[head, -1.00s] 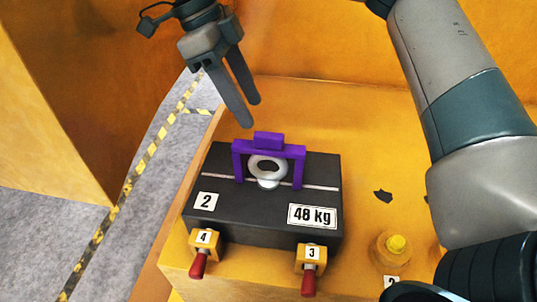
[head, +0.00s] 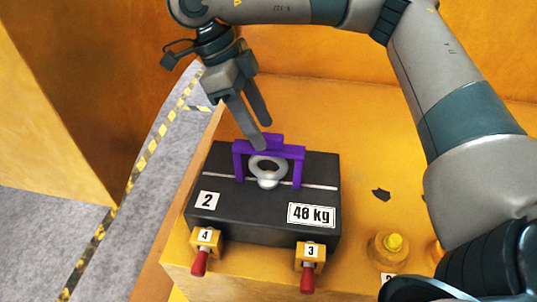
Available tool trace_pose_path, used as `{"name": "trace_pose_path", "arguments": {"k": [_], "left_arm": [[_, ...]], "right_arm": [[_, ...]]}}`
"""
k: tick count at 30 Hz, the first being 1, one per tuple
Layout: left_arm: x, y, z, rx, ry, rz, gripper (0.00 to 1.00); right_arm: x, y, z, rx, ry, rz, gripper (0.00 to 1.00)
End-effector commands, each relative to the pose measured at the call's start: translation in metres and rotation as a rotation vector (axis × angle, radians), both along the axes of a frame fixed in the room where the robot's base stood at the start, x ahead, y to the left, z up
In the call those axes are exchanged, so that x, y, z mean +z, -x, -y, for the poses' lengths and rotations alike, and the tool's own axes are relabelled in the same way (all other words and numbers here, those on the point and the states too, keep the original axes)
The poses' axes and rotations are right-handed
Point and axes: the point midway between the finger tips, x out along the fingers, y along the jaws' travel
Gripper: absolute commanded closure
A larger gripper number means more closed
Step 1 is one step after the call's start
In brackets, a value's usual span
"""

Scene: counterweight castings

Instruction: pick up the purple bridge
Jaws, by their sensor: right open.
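I cannot tell whether the finger touches the bridge. My left gripper is not in view.
The casting sits on a yellow-orange surface (head: 345,130). Two clamps with red handles, marked 4 (head: 203,247) and 3 (head: 309,262), stand at its front. A yellow knob (head: 391,243) is to the right. Grey floor with striped tape lies left.

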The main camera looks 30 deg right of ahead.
Motion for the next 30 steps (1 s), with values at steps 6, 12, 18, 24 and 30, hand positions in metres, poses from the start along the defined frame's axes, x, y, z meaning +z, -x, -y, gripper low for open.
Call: {"name": "trace_pose_path", "arguments": {"k": [6,12,18,24,30], "left_arm": [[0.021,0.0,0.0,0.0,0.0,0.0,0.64],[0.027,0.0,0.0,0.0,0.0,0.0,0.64],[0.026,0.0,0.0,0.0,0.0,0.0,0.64],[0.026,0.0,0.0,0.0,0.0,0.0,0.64],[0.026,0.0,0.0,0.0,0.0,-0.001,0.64]], "right_arm": [[-0.016,0.002,0.012,-0.001,0.001,-0.003,0.55],[-0.037,0.006,0.018,-0.001,0.001,0.0,0.55],[-0.041,0.007,0.019,-0.001,-0.001,0.001,0.55],[-0.041,0.007,0.019,-0.001,0.0,0.0,0.55],[-0.041,0.007,0.019,-0.001,0.0,0.0,0.74]]}}
